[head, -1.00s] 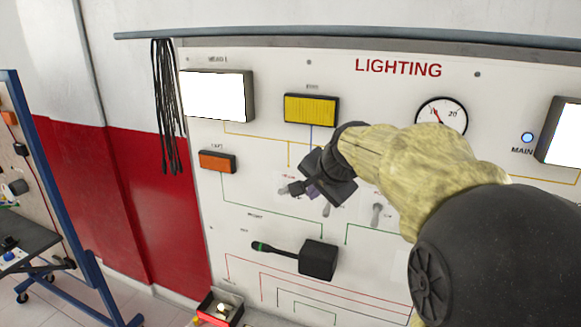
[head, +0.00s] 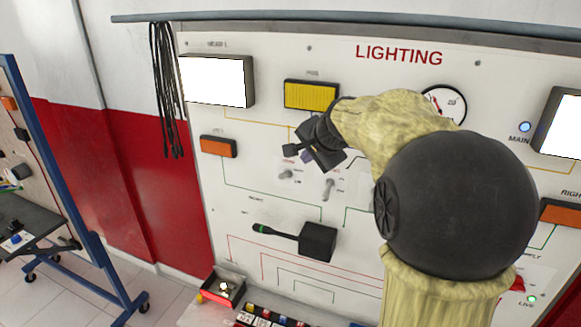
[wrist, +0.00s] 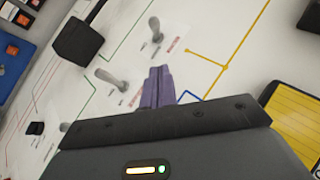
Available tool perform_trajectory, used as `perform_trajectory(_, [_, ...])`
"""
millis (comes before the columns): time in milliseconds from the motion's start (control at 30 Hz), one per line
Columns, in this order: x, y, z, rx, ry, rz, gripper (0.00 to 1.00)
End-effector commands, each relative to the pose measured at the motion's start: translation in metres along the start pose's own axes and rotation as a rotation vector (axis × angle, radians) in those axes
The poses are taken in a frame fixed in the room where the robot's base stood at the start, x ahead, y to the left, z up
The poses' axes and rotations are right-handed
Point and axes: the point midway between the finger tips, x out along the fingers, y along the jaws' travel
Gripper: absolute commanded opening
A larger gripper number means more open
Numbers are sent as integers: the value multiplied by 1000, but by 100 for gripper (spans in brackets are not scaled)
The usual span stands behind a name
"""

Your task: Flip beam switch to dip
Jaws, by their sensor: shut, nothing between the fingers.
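The lighting board carries small grey toggle switches with print too small to read. In the head view I see a left toggle (head: 287,174) and a right toggle (head: 328,187); I cannot tell which is the beam switch. My gripper (head: 306,155) is just above the two toggles in the head view. Its purple fingers (wrist: 158,85) are shut and empty, apart from both levers in the wrist view.
A black box with a green-tipped stalk (head: 318,241) projects below the toggles. A yellow lamp (head: 311,95) is above, a white lamp (head: 215,81) upper left and an orange lamp (head: 218,147) left. Black cables (head: 164,90) hang at the board's left edge.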

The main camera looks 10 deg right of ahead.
Motion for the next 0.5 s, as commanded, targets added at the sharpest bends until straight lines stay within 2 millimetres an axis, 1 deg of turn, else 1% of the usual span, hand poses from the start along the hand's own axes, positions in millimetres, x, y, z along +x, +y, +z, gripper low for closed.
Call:
perform_trajectory(33, [9,-1,0,0,-3,4,0])
perform_trajectory(233, [44,0,-1,1,-1,4,0])
perform_trajectory(333, [54,-1,12,-1,-4,3,0])
perform_trajectory(500, [68,-1,26,-3,-3,1,0])
